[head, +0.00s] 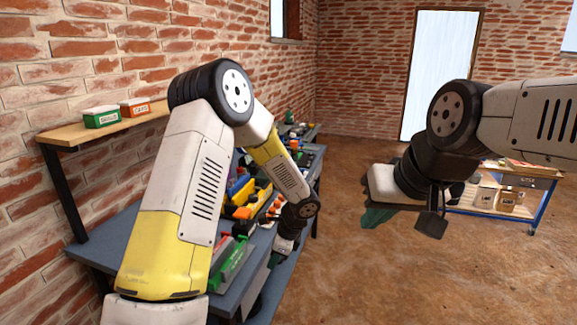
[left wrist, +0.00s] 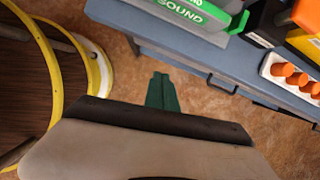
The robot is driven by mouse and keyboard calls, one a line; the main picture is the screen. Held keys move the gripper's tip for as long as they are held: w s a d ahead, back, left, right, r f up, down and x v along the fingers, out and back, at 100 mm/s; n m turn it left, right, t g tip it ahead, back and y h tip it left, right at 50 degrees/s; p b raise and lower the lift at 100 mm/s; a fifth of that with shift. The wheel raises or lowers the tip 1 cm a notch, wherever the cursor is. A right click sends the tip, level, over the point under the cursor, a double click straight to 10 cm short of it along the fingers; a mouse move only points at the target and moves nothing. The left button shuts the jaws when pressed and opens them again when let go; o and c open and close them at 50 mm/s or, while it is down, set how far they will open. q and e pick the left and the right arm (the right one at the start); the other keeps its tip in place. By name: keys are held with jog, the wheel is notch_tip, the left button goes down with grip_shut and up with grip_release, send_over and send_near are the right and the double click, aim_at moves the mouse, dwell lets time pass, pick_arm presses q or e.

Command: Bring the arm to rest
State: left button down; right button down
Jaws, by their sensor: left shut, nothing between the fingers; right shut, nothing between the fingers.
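My left arm reaches in from the left and bends down over the workbench (head: 150,228). Its gripper (head: 273,261) hangs at the bench's front edge, small and partly dark in the head view. In the left wrist view its green fingers (left wrist: 162,92) are together, with nothing between them, above the brown floor. My right arm comes in from the right, with its gripper (head: 376,217) over open floor. Its green fingers show only partly below the pale palm, and nothing is seen held.
The bench carries a green case (head: 232,262) and several bins and tools. An orange-pegged white holder (left wrist: 290,78) lies near its edge. A wall shelf (head: 75,133) holds a green box (head: 101,117) and an orange box (head: 135,107). A low cart (head: 540,172) stands right. The middle floor is clear.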

pick_arm(q)
jog(key=s+a+r+n+h, duration=0.1)
jog(key=s+a+r+n, duration=0.15)
jog(key=r, duration=0.35)
jog(key=s+a+r+n+t, duration=0.1)
jog(key=s+a+r+n, duration=0.15)
jog(key=r, duration=0.35)
jog(key=s+a+r+n+h, duration=0.1)
jog(key=s+a+r+n, duration=0.1)
jog(key=r+n, duration=0.35)
jog(key=s+a+r+n+t+h, duration=0.2)
jog(key=s+r+n, duration=0.6)
jog(key=s+r, duration=0.5)
jog(key=shift+s+t+h, duration=0.9)
jog(key=shift+s+h, duration=0.05)
jog(key=shift+h, duration=0.15)
